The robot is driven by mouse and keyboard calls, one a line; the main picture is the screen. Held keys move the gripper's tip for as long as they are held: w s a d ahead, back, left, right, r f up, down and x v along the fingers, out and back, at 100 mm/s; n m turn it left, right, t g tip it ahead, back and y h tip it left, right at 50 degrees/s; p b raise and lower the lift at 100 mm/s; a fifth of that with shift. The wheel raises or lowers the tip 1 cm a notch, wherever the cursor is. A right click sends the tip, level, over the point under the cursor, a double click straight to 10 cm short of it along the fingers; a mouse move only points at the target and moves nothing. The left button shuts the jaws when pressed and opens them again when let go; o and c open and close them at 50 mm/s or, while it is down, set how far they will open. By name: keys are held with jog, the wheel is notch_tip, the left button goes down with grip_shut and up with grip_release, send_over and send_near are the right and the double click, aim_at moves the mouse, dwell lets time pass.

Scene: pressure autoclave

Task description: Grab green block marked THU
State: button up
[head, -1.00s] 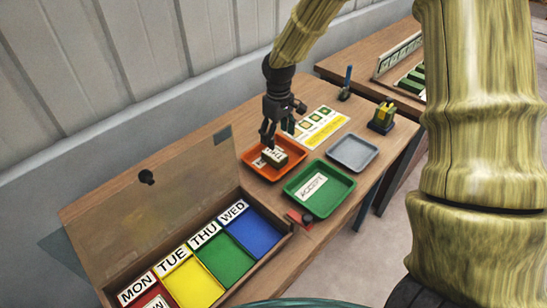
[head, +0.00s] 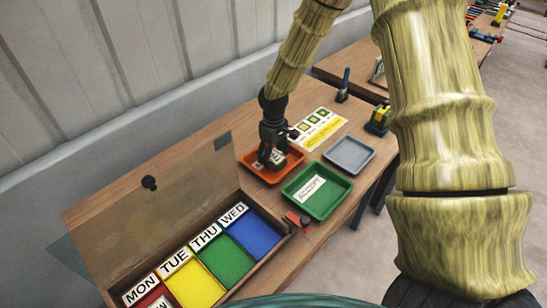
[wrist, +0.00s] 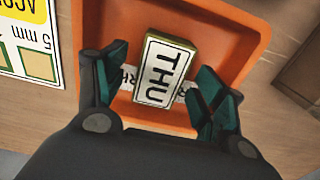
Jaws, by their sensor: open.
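The THU block (wrist: 165,70) lies in the orange tray (wrist: 252,25), with its white THU face up and a thin olive-green side showing. It covers part of a white lettered label (wrist: 127,82) on the tray floor. My gripper (wrist: 160,78) is open, with one dark-green finger on each side of the block and a visible gap on the left. Whether the right finger touches the block, I cannot tell. In the head view my gripper (head: 270,163) is down over the orange tray (head: 296,159) and hides most of the block.
The lidded box (head: 279,247) has red, yellow, green and blue compartments labelled MON, TUE, THU, WED. A green tray (head: 335,196) and a grey tray (head: 349,153) stand right of the orange one. A yellow-and-white card (head: 318,132) lies behind. A red-and-black item (head: 298,222) lies near the front edge.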

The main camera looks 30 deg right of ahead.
jog(key=shift+f, duration=0.8)
jog(key=shift+c, duration=0.2)
jog(key=c, duration=1.1)
jog(key=shift+r, duration=0.15)
